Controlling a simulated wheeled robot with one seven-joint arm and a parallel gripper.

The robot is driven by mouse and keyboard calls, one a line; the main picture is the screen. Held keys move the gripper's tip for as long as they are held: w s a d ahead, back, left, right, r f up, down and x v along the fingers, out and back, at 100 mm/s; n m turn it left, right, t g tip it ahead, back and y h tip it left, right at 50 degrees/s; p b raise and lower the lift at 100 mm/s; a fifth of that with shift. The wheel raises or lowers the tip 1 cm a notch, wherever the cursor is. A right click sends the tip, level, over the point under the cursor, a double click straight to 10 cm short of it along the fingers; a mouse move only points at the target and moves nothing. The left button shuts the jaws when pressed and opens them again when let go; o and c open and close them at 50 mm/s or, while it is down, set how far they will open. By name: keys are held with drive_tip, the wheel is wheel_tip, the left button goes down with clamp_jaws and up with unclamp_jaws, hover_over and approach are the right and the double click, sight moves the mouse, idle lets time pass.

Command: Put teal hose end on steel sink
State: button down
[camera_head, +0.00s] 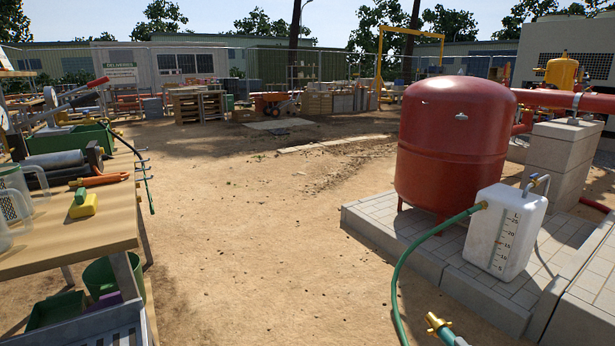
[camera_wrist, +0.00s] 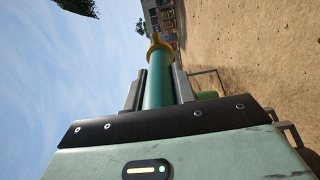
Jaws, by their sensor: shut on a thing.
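The teal hose end (camera_wrist: 159,72) with its brass tip lies between the two grey fingers of my gripper (camera_wrist: 158,88) in the wrist view. My gripper is shut on it, and the tip points away from my wrist.
A white tank (camera_head: 506,232) with a green hose (camera_head: 405,270) and a red vessel (camera_head: 453,143) stand on a paved plinth at right. Open sandy ground (camera_head: 260,230) lies between.

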drive_tip(key=r+m+h+p, duration=0.1)
drive_tip(key=r+p, duration=0.2)
drive_tip(key=r+m+h+p, duration=0.1)
drive_tip(key=r+h+p, duration=0.1)
drive_tip(key=r+p, duration=0.1)
drive_tip(key=s+r+m+h+p, duration=0.1)
drive_tip(key=r+h+p, duration=0.1)
drive_tip(key=r+p, duration=0.1)
drive_tip(key=shift+s+a+r+t+p, duration=0.1)
drive_tip(key=shift+r+t+p, duration=0.2)
drive_tip(key=shift+t+p, duration=0.1)
drive_tip(key=shift+r, duration=0.1)
